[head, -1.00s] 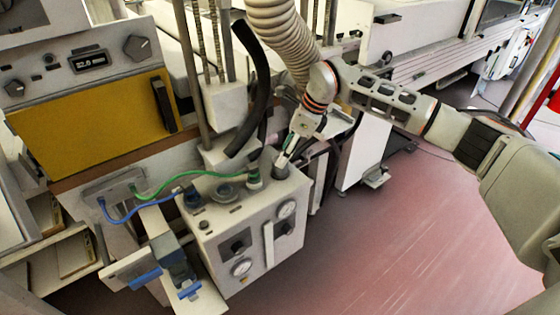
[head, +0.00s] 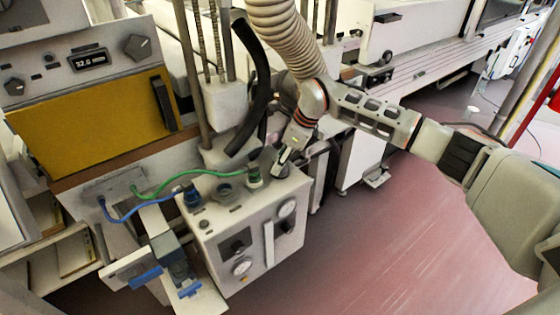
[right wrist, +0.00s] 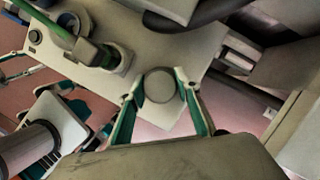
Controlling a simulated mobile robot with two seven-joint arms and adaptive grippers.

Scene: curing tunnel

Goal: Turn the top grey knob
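The top grey knob (right wrist: 160,85) is a round cap near one corner of a light control box (head: 227,208). In the head view the knob is mostly hidden by my right gripper (head: 280,170). In the right wrist view the fingertips of the right gripper (right wrist: 160,78) stand on opposite sides of the knob, very close to its rim. I cannot tell whether they press on it. My left gripper is not in view.
A green hose (head: 190,177) and a blue hose (head: 140,212) run to fittings on the box top. Gauges and switches sit on its front. A thick black hose (head: 258,95) hangs behind. The reddish floor (head: 400,250) is clear at right.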

